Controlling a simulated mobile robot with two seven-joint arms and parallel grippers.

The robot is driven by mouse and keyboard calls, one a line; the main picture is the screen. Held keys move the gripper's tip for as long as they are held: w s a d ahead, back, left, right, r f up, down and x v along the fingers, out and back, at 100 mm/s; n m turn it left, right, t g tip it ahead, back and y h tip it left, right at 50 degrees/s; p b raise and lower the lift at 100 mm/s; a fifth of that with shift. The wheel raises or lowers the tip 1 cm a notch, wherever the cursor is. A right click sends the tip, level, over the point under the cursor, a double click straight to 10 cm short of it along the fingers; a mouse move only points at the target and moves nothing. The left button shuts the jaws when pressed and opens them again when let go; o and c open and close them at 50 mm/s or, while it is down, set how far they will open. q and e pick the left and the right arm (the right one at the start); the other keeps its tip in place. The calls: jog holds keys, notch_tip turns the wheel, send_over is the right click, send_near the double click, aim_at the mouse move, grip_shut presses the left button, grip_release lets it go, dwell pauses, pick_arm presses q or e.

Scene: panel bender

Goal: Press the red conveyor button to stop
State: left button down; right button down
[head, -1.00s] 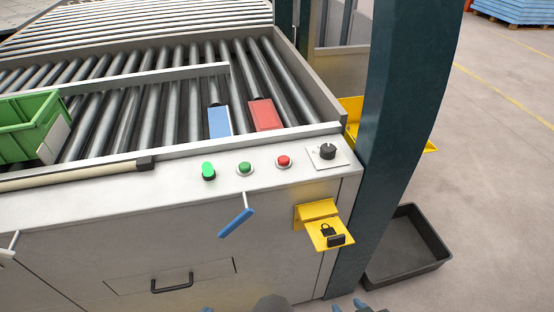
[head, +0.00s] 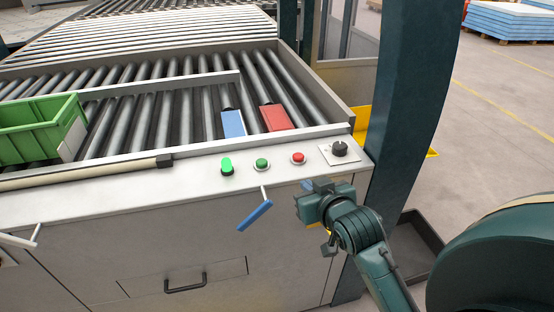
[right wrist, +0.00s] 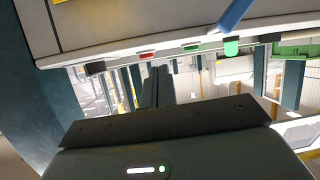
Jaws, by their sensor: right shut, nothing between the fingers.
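The red button (head: 298,158) sits on the conveyor's sloped front panel, between a green button (head: 261,164) and a black rotary knob (head: 340,149). It also shows in the right wrist view (right wrist: 146,55), near the panel edge. My right gripper (head: 312,187) is shut and empty, in front of the panel, below and slightly right of the red button, apart from it. My left gripper is not in view.
A lit green lamp (head: 227,166) is left of the buttons. A blue-handled lever (head: 255,215) sticks out left of my right gripper. A dark teal post (head: 400,110) rises at the right. A green crate (head: 40,130) and blue (head: 233,123) and red (head: 276,117) boxes rest on the rollers.

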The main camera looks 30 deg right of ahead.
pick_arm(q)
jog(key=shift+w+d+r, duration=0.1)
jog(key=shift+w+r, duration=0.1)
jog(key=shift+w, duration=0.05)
pick_arm(e)
jog(key=w+d+r+m+t+h, duration=0.1)
jog(key=w+d+r, duration=0.1)
jog(key=r, duration=0.3)
jog(key=shift+d+r+t, duration=0.3)
jog(key=shift+d+r, duration=0.05)
jog(key=shift+d, duration=0.2)
send_over(301, 166)
jog(key=shift+s+f+p, duration=0.25)
jog(key=shift+f+p, duration=0.15)
jog(key=shift+f, duration=0.7)
jog(key=f, duration=0.2)
jog(key=shift+w+f, duration=0.3)
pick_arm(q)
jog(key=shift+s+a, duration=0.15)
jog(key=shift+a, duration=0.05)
pick_arm(e)
jog(key=shift+f, duration=0.85)
